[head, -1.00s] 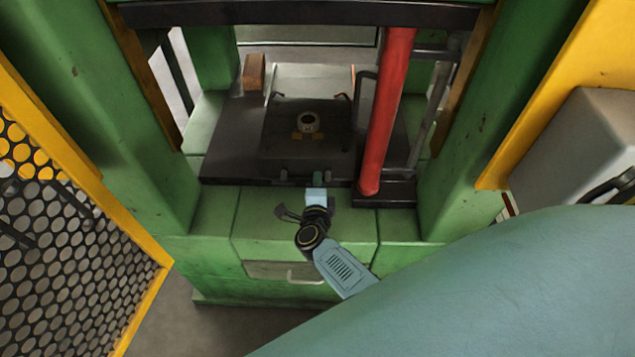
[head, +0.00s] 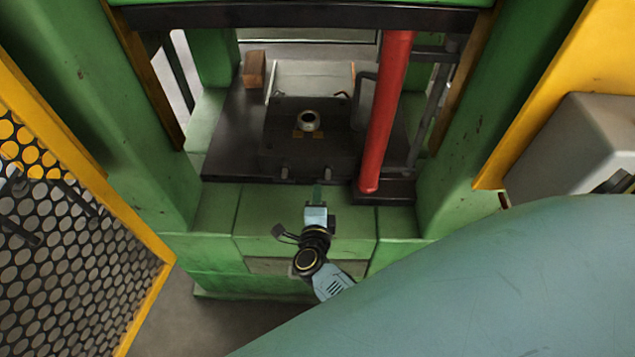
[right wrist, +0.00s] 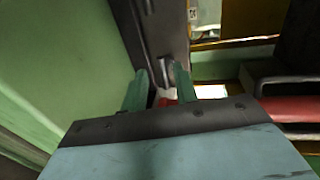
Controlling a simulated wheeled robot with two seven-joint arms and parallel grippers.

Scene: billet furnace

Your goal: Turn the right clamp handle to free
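My right gripper (head: 317,192) is just in front of the dark bolster plate's front edge, near its middle. In the right wrist view its two green fingers (right wrist: 160,88) stand apart with nothing visibly held. A small grey lug (right wrist: 165,66) on the dark plate edge lies just beyond the fingertips, apparently untouched. My left gripper is not in view.
A pale ring (head: 308,121) sits on the die plate. A red slanted post (head: 388,110) stands to the right of the plate. Green press columns (head: 110,110) flank the opening. A yellow mesh guard (head: 70,230) is at the left. A brown block (head: 254,68) lies at the back left.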

